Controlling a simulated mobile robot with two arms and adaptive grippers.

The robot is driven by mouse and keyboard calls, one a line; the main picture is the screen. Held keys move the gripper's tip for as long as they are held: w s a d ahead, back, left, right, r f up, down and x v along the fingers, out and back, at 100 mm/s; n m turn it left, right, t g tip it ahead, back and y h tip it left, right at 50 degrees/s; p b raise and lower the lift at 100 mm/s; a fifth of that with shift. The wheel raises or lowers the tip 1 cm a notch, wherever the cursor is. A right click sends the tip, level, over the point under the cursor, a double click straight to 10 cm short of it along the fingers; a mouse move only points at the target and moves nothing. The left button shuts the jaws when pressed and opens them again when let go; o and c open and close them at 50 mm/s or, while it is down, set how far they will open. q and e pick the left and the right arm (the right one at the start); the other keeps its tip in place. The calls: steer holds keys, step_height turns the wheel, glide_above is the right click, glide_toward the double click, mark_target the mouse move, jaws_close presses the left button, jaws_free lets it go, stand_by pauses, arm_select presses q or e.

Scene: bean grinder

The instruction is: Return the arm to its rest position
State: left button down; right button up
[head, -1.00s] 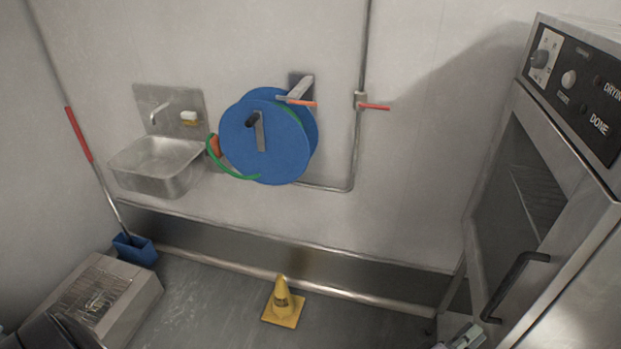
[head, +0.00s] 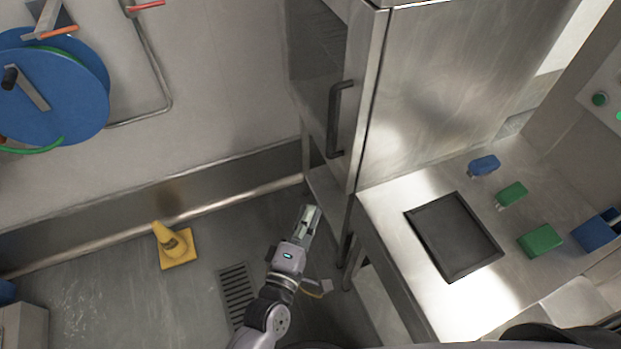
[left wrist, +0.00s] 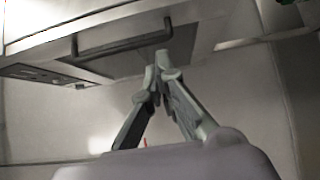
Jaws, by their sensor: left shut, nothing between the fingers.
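My left gripper (head: 309,217) is in the lower middle of the head view, in front of the steel oven and above the floor. Its fingers are together and hold nothing. The left wrist view shows the same gripper (left wrist: 160,62) with its fingertips meeting. Behind it are the oven's dark handle and the pale wall. The fingers look apart from the oven, though the exact gap is hard to tell. My right gripper is not in view.
The steel oven (head: 440,80) with a dark door handle (head: 338,120) stands at the centre. A steel table (head: 390,215) to its right holds a dark tray (head: 409,213) and blue and green items. A yellow cone (head: 177,246) and a floor drain (head: 237,292) lie left of my arm.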

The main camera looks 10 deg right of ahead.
arm_select(q)
steer(key=shift+s, duration=0.15)
steer(key=s+a+f+m+g+y+b, duration=0.1)
steer(key=s+a+f+m+g, duration=0.25)
steer(key=f, duration=0.75)
steer(key=s+a+f+m+g+y, duration=0.2)
steer(key=s+a+f+m, duration=0.15)
steer(key=f, duration=0.75)
steer(key=s+a+f+m+g+y+b, duration=0.1)
steer(key=s+a+f+m+g, duration=0.25)
steer(key=f, duration=0.75)
steer(key=s+a+f+m+g+y, duration=0.2)
steer(key=s+a+f, duration=0.5)
steer(key=s, duration=0.4)
steer(key=s+a+f+m+g+y, duration=0.1)
steer(key=s+a+f+g, duration=0.3)
steer(key=s+a+f, duration=0.4)
steer(key=s+a+m, duration=0.1)
steer(key=s, duration=0.3)
steer(key=shift+s+a+m+y+b, duration=0.2)
steer(key=shift+a+m+y+b, duration=0.1)
steer(key=shift+a+m+y, duration=0.1)
